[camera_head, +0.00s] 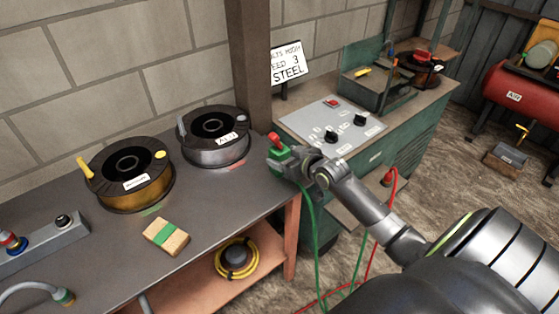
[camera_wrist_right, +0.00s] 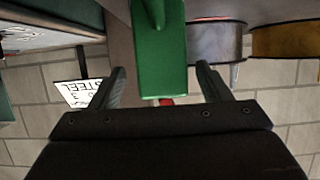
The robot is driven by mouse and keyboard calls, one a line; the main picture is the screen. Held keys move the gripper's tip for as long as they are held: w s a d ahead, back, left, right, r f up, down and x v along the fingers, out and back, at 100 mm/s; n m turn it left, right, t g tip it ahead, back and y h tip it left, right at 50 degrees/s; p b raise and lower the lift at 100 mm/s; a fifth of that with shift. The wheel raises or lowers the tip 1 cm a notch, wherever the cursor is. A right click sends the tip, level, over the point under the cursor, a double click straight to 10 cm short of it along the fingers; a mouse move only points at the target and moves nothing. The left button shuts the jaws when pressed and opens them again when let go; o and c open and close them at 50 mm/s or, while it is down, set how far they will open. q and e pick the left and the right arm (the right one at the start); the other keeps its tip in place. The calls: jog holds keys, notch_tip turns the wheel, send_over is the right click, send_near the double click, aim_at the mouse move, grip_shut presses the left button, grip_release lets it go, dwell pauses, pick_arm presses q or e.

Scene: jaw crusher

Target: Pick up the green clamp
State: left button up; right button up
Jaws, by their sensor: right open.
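The green clamp (camera_head: 279,154) is at the right end of the grey workbench in the head view, with a red tip and a green cable hanging below. My right gripper (camera_head: 287,162) is right at it and partly hides it. In the right wrist view, the green clamp (camera_wrist_right: 158,55) lies between the two open fingers of my right gripper (camera_wrist_right: 160,72), with a visible gap on each side. The fingers are not closed on it. My left gripper is out of view.
On the workbench (camera_head: 215,215) stand a grey spool (camera_head: 213,150), a gold spool (camera_head: 130,185) and a green-banded block (camera_head: 166,237). A wooden post (camera_head: 251,70) rises behind the clamp. A green cabinet with a control panel (camera_head: 330,125) is at right, with a red clamp (camera_head: 387,179) on its side.

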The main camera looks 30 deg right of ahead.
jog(key=shift+x, duration=2.3)
jog(key=shift+a+r, duration=0.1)
jog(key=shift+a, duration=0.05)
jog(key=c, duration=1.4)
